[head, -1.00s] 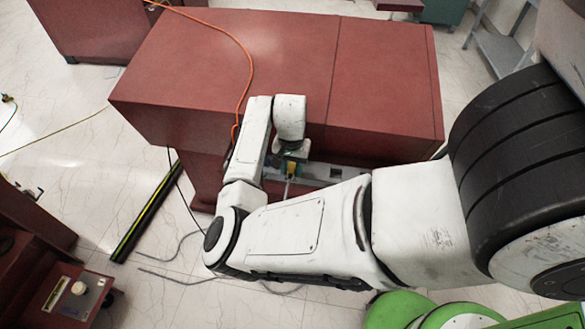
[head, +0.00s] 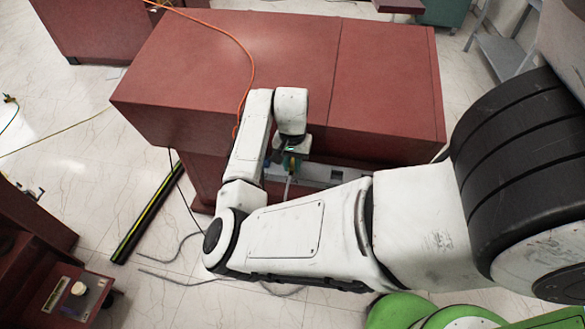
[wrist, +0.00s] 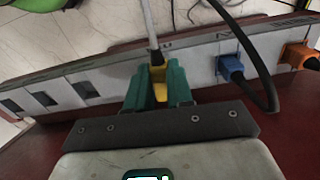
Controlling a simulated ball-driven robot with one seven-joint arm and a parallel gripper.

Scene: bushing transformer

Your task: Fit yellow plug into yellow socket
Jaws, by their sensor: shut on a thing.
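The yellow plug (wrist: 159,84) is held between the green fingers of my gripper (wrist: 156,90) in the wrist view, with a light grey cable running up from it. In the head view my gripper (head: 292,161) is at the front of the red cabinet, by the pale socket panel (head: 322,174). The panel (wrist: 200,65) runs across the wrist view behind the plug. I cannot tell whether the plug touches it. No yellow socket can be made out; the gripper and plug cover part of the panel.
A blue plug (wrist: 230,66) with a black cable and an orange plug (wrist: 298,56) sit in the panel to the right. Several dark sockets (wrist: 84,90) are to the left. An orange cable (head: 250,62) lies over the red cabinet (head: 385,85), whose top overhangs the panel.

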